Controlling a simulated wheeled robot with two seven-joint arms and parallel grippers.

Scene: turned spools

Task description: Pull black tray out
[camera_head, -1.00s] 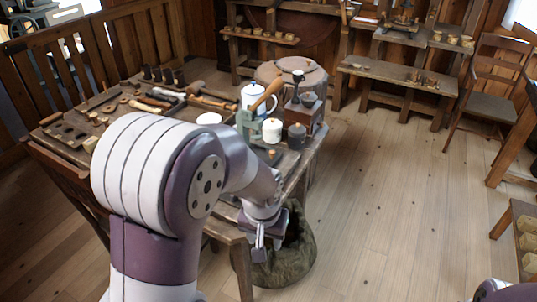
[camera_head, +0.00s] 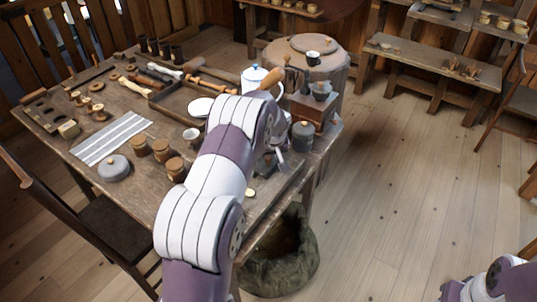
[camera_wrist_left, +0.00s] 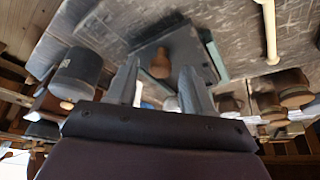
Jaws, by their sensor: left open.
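In the left wrist view a dark grey, flat tray-like piece (camera_wrist_left: 190,48) with a wooden knob (camera_wrist_left: 160,64) on its front lies between greenish side edges. I take it for the black tray. My left gripper (camera_wrist_left: 158,84) is open, one finger on each side of the knob in the picture. I cannot tell whether the fingers touch it. In the head view my left gripper (camera_head: 268,166) is low over the table's right part, and my arm hides most of the tray's place.
The grey canister (camera_head: 303,137) stands close to the right of my gripper; it also shows in the wrist view (camera_wrist_left: 77,72). A grinder box (camera_head: 313,108) and a white-blue pot (camera_head: 256,80) stand behind. Small wooden-lidded jars (camera_head: 161,149) are left of my arm. A sack (camera_head: 285,262) stands on the floor.

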